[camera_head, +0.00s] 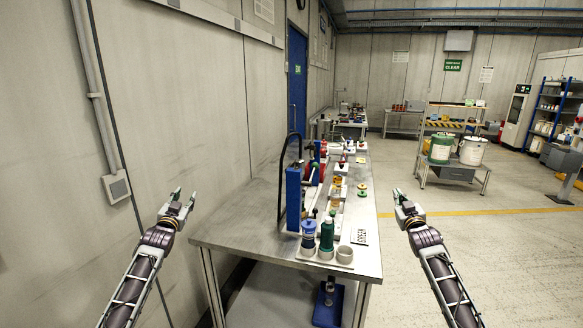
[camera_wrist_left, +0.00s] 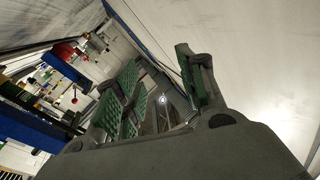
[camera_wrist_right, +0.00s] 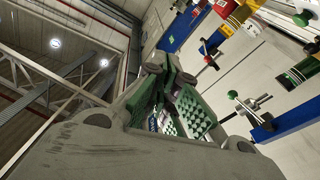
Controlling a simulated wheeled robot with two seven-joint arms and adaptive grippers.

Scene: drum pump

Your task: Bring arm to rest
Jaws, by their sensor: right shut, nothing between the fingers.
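My left gripper (camera_head: 182,200) is raised beside the left end of the workbench, near the grey wall. Its green-padded fingers (camera_wrist_left: 160,90) stand apart with nothing between them. My right gripper (camera_head: 401,197) is raised just off the right side of the bench, above the floor. Its green-padded fingers (camera_wrist_right: 172,88) are together and hold nothing. Neither gripper touches anything.
The steel workbench (camera_head: 230,232) between my arms carries a blue post (camera_head: 293,198), a green bottle (camera_head: 327,235), a blue bottle (camera_head: 308,233) and other fittings. A trolley (camera_head: 455,171) with two buckets stands at the back right.

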